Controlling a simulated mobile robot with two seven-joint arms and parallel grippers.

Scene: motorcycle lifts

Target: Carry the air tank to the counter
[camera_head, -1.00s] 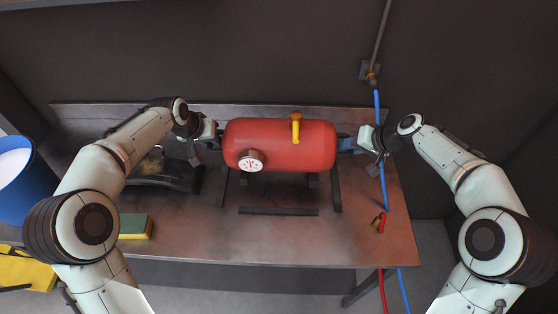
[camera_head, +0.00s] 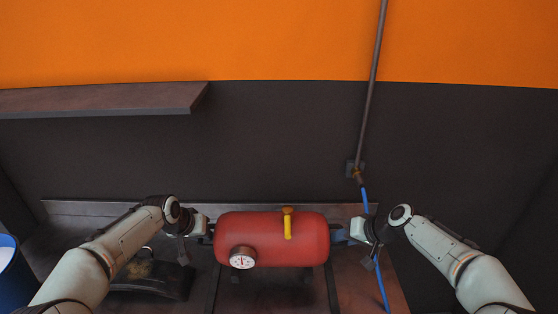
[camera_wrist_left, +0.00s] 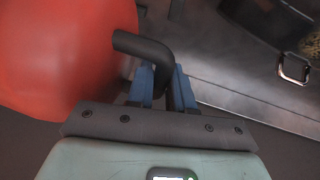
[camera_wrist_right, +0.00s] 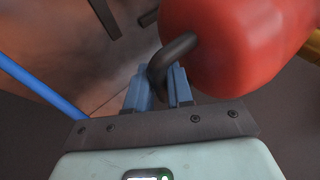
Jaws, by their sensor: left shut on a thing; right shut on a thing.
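The red air tank (camera_head: 268,238) lies on its side between my two grippers, with a round white gauge (camera_head: 243,258) and a yellow valve handle (camera_head: 288,224) on it. My left gripper (camera_head: 208,229) is shut on the dark bent handle (camera_wrist_left: 150,50) at the tank's left end. My right gripper (camera_head: 345,232) is shut on a similar dark handle (camera_wrist_right: 168,58) at its right end. The counter (camera_head: 365,285) is below and behind the tank. I cannot tell from the head view whether the tank's legs touch it.
A blue hose (camera_head: 379,255) hangs from a wall pipe (camera_head: 372,90) close to my right gripper. A dark object (camera_head: 150,285) sits on the counter at left, beside a blue bucket (camera_head: 8,272). A wall shelf (camera_head: 100,99) is at upper left.

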